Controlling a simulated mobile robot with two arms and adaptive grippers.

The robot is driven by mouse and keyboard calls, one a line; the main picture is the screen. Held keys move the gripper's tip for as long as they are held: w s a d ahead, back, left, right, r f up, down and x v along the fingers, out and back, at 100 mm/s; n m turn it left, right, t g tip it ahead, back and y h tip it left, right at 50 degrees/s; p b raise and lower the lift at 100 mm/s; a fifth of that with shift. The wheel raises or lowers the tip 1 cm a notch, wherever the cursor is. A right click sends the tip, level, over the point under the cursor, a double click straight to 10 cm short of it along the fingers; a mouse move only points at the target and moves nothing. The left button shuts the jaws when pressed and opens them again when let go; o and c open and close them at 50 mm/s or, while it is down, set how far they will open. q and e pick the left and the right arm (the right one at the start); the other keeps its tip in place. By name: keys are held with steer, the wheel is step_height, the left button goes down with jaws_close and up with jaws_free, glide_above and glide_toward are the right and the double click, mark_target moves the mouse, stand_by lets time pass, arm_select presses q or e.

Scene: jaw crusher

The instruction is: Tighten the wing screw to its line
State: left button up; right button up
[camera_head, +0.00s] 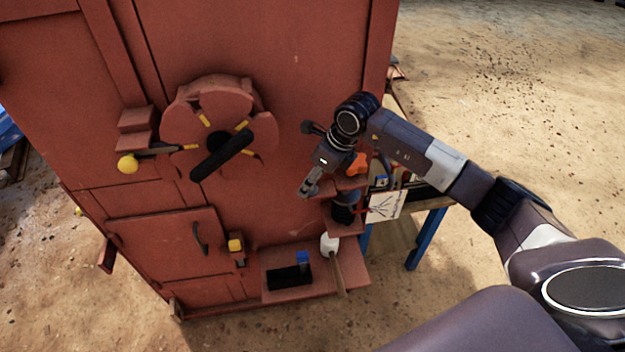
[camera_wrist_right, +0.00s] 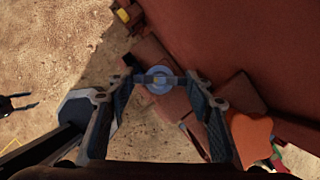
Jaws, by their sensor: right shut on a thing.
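The right gripper (camera_head: 305,189) hangs in front of the red crusher's front, pointing down and left. In the right wrist view its two fingers (camera_wrist_right: 159,79) are closed on a narrow bar over a round blue-grey disc. This piece looks like the wing screw (camera_wrist_right: 157,84). The fingertips touch the bar's two ends. In the head view the screw is too small and covered to make out. I cannot make out its line in either view. The left gripper is not in view.
The crusher front carries a round dial (camera_head: 215,110) with a black handle, and a yellow-knobbed lever (camera_head: 128,163). An orange piece (camera_head: 357,164) sits close beside the right gripper. Below are a yellow latch (camera_head: 236,246) and a red shelf (camera_head: 322,285). Open sandy ground lies at right.

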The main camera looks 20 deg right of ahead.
steer(key=m+b, duration=0.1)
steer(key=m+h+b, duration=0.1)
steer(key=m+b, duration=0.1)
steer(key=shift+a+f+t, duration=0.15)
steer(key=shift+f+t, duration=0.05)
steer(key=shift+t, duration=0.2)
steer(key=m+h+b, duration=0.2)
steer(key=m+b, duration=0.2)
steer(key=m, duration=0.1)
steer(key=shift+a, duration=0.15)
steer(key=m+b, duration=0.2)
steer(key=m+h+b, duration=0.1)
steer(key=m, duration=0.1)
steer(key=shift+a+h+b, duration=0.1)
steer(key=shift+h+b, duration=0.2)
steer(key=shift+b, duration=0.05)
steer(key=shift+r+m+g+h+b, duration=0.2)
steer(key=shift+m+g+h+b, duration=0.3)
steer(key=shift+m+b, duration=0.85)
steer(key=shift+m+p, duration=0.35)
steer(key=shift+m, duration=0.2)
steer(key=o, duration=1.2)
steer(key=shift+c, duration=0.2)
steer(key=v, duration=1.2)
